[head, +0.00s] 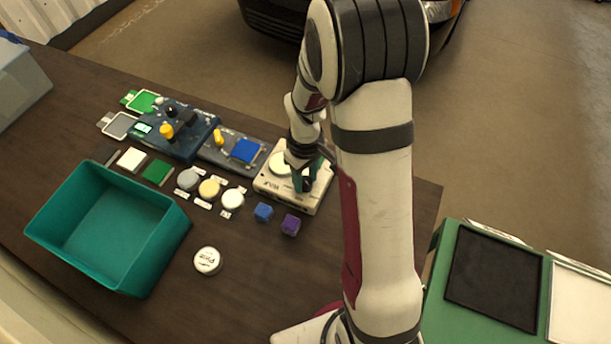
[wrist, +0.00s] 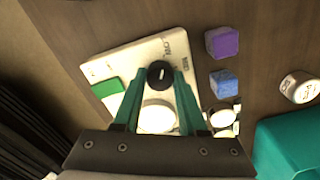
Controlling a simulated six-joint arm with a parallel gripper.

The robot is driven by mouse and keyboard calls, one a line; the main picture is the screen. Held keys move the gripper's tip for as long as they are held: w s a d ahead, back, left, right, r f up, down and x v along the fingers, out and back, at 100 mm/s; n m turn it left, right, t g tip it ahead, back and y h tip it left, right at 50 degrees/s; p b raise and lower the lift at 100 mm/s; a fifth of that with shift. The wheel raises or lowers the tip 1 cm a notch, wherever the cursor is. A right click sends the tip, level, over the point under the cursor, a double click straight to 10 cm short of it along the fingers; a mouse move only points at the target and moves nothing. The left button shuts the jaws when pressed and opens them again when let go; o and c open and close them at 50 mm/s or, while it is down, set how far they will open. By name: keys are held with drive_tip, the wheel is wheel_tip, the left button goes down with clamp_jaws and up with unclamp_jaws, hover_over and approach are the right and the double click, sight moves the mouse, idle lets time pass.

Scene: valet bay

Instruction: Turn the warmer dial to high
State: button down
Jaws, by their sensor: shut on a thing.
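The warmer (head: 266,186) is a cream box at the right end of the row on the dark table, with a pale round plate on top. It also shows in the wrist view (wrist: 108,67). Its black round dial (wrist: 161,72) has a white pointer line, seen nearly upright in the wrist view. Small print beside the dial is too blurred to read surely. My gripper (wrist: 160,78) has its teal fingers on either side of the dial, shut on it. In the head view my gripper (head: 306,181) is over the warmer and hides the dial.
A blue cube (head: 263,212) and a purple cube (head: 290,224) stand close to the warmer. A teal bin (head: 172,236) and a white round tin (head: 207,261) are at the left front. A dark blue control box (head: 196,146) stands behind. Bare table lies in front of the cubes.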

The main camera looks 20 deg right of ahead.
drive_tip(key=m, duration=1.1)
drive_tip(key=shift+m, duration=0.4)
drive_tip(key=m, duration=1.1)
idle(0.4)
drive_tip(key=shift+c, duration=2.3)
unclamp_jaws()
